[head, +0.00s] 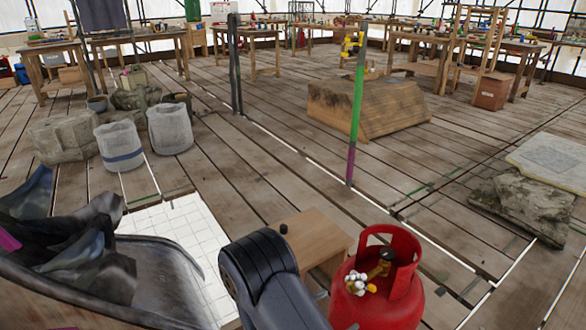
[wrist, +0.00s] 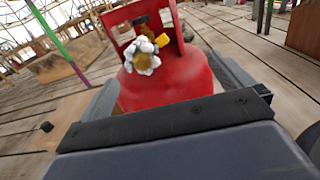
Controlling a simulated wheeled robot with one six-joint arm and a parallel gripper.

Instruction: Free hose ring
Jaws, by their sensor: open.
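A red gas cylinder (head: 377,296) with a raised collar stands at the lower right of the head view. In the wrist view the cylinder (wrist: 175,88) fills the middle, just ahead of my gripper (wrist: 167,88). My gripper is open, one finger on each side of the cylinder's picture; contact cannot be told. A white lobed handwheel (wrist: 142,56) with a brass centre sits at the collar opening. A small yellow piece (wrist: 163,40) is beside it. In the head view, the white and yellow fitting (head: 360,284) shows inside the collar. I cannot pick out a hose ring for certain.
A small wooden table (head: 300,240) with a black knob-like object (head: 284,229) stands left of the cylinder. A green and purple pole (head: 356,115) rises behind it. Stone blocks (head: 530,205) lie at right. Plank floor between is mostly clear.

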